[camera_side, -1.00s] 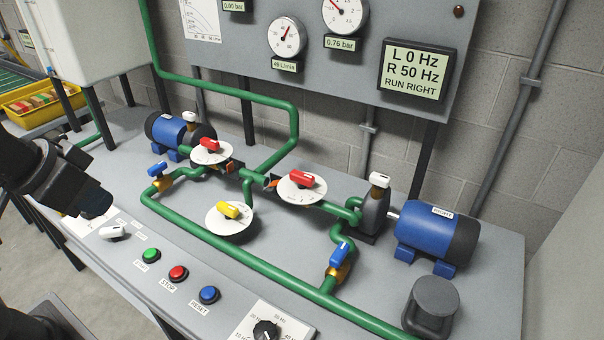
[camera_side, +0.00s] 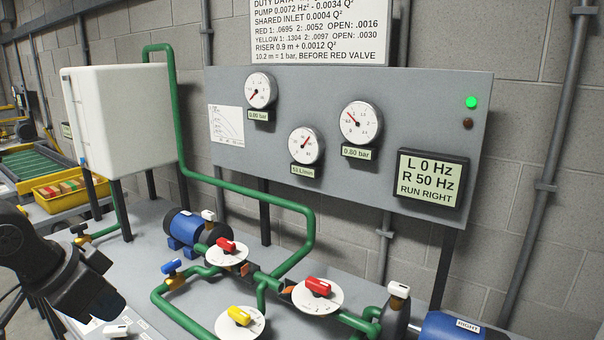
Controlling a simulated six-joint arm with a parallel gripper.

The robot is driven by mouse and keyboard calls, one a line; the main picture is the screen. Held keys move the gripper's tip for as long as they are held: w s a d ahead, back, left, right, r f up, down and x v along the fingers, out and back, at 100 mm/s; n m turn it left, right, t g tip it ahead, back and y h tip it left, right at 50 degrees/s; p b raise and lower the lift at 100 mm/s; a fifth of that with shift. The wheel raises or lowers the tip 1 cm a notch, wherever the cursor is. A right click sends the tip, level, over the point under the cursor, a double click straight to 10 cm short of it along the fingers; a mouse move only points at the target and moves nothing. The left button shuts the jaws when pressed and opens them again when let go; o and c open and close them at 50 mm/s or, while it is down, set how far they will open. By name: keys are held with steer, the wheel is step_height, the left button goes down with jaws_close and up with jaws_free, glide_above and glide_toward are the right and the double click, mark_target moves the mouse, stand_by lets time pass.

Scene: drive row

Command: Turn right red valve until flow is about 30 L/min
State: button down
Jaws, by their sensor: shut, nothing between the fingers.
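The right red valve (camera_side: 318,286) has a red handle on a round white dial, on the green pipe at the lower middle. The left red valve (camera_side: 226,246) sits further back on a similar dial. The flow gauge (camera_side: 306,146) has its needle pointing up and right; its small L/min label (camera_side: 303,170) seems to read in the low fifties, but is hard to read. My gripper (camera_side: 112,308) is shut and empty at the lower left, well apart from the valves.
A yellow valve (camera_side: 240,316) and a blue valve (camera_side: 172,267) stand between my gripper and the right red valve. Green pipes (camera_side: 312,215) rise behind. The display (camera_side: 431,178) reads L 0 Hz, R 50 Hz, RUN RIGHT. A green lamp (camera_side: 471,102) is lit.

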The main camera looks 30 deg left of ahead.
mark_target(317, 282)
steer(key=c, duration=1.8)
jaws_free()
